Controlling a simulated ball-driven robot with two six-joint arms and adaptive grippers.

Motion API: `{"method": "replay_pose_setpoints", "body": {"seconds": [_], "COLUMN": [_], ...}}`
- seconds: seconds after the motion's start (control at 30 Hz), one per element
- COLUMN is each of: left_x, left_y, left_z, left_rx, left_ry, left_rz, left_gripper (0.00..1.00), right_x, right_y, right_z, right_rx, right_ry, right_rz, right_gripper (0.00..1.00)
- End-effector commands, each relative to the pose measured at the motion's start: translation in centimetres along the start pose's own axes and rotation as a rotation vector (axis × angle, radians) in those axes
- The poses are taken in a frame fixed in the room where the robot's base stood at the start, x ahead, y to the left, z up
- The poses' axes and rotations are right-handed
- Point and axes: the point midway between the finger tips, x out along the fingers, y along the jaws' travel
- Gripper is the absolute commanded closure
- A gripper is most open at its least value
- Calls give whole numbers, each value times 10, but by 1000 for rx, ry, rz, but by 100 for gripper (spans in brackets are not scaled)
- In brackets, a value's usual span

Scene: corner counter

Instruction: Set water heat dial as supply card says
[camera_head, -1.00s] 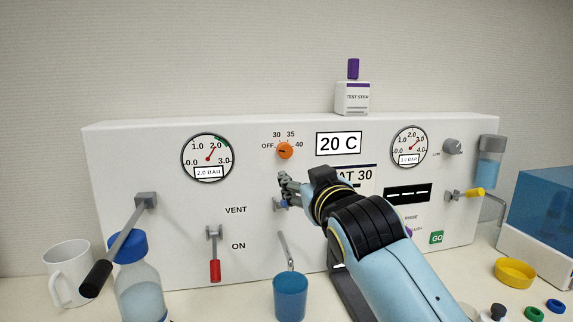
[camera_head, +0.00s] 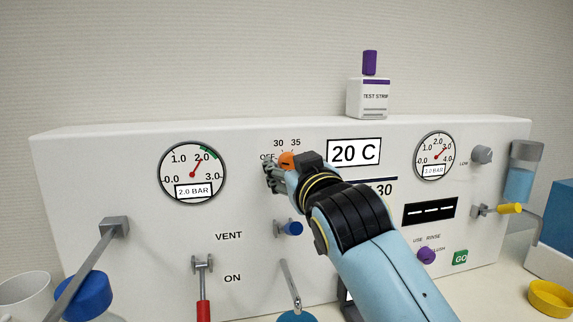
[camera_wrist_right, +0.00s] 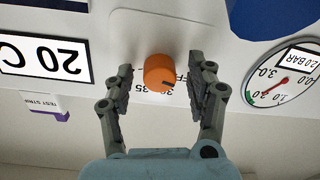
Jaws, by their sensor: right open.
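The orange heat dial (camera_head: 287,159) sits on the white panel, with OFF, 30 and 35 showing around it in the head view. My right gripper (camera_head: 276,172) is in front of it and hides part of it. In the right wrist view the dial (camera_wrist_right: 159,72) stands between the two open fingers (camera_wrist_right: 160,85), with a gap on each side. Its dark pointer mark faces right toward the partly hidden OFF label. The display (camera_head: 354,152) reads 20 C. The supply card (camera_head: 385,189) is mostly behind my arm; only "30" shows. My left gripper is not in view.
A gauge (camera_head: 192,173) is left of the dial. Below are a blue knob (camera_head: 292,228), a red-handled lever (camera_head: 204,300) and a grey lever (camera_head: 100,245). A test strip bottle (camera_head: 369,97) stands on the panel top. A purple knob (camera_head: 426,255) and GO button (camera_head: 460,257) are at right.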

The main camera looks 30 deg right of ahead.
Motion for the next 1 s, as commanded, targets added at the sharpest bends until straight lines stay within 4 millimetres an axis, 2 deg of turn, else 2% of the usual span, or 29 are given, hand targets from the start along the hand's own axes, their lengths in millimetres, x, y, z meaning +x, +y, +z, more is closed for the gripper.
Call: {"method": "replay_pose_setpoints", "body": {"seconds": [0.13, 0.3, 0.53, 0.73, 1.0], "left_x": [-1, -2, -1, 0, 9], "left_y": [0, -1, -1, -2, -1], "left_z": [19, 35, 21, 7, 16], "left_rx": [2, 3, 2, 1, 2], "left_ry": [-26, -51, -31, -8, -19], "left_rz": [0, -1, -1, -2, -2], "left_gripper": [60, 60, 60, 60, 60], "right_x": [0, 0, 0, 0, 0], "right_y": [0, 0, 0, 0, 0], "right_z": [0, 0, 0, 0, 1], "right_rx": [0, 0, 0, 11, 116], "right_ry": [0, 0, 0, 0, 5], "right_rz": [0, 0, 0, 0, 1], "right_gripper": [45, 67, 97, 99, 99]}}
